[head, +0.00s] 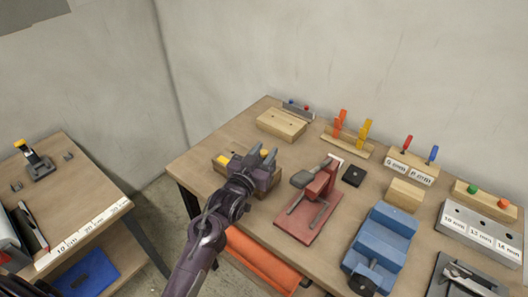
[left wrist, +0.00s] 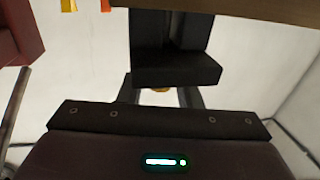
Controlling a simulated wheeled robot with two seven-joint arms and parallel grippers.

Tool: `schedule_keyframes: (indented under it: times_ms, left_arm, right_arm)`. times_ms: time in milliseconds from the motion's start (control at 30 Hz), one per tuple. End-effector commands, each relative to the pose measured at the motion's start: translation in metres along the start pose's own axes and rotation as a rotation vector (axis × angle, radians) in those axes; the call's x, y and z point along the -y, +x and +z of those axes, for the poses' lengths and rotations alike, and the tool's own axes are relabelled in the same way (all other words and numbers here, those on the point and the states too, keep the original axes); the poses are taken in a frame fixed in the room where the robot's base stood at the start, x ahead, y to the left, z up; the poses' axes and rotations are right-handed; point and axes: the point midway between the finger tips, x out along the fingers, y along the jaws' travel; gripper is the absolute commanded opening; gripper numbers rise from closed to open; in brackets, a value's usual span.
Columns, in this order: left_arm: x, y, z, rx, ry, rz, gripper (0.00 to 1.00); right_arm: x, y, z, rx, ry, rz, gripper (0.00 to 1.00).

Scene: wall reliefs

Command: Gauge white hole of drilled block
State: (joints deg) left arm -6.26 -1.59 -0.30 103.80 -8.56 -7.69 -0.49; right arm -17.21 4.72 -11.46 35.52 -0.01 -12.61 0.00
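A pale wooden block (head: 282,124) with dark marks on its top lies near the back edge of the table. I cannot make out a white hole on it. My left gripper (head: 262,154) is over the table's left part, its two dark fingers apart. Yellow parts and a wooden piece (head: 222,164) show around it, partly hidden by the gripper. In the left wrist view a dark block (left wrist: 175,62) covers part of the fingers, with a bit of yellow below it; I cannot tell if it touches them. The right gripper is out of view.
A red clamp stand (head: 308,205) and a blue stepped block (head: 382,240) stand to the right. Racks with coloured pins line the back, one labelled rack (head: 412,166) holding red and blue pins. A lower bench (head: 75,190) stands at left.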

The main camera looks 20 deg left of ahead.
Motion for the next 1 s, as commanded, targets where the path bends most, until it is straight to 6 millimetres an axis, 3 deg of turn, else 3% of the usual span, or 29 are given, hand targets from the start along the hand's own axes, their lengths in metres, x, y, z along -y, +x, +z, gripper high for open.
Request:
schedule_keyframes:
  times_ms: [33, 233, 467, 767, 1000]
  left_arm:
    - [0.0, 0.0, 0.0, 0.0, 0.0, 0.0, 0.25]
    - [0.0, 0.0, 0.0, 0.0, 0.0, 0.0, 0.0]
    - [0.0, 0.0, -0.001, 0.0, 0.0, 0.0, 0.0]
    - [0.0, 0.0, -0.033, -0.001, -0.001, 0.0, 0.0]
    - [0.0, 0.0, -0.03, -0.001, -0.001, 0.0, 0.0]
  right_arm:
    - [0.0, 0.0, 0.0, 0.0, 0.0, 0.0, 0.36]
    - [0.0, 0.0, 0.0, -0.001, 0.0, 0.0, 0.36]
    - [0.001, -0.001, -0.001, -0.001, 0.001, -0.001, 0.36]
    - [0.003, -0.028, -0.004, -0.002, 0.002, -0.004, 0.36]
    - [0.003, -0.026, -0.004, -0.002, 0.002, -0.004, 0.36]
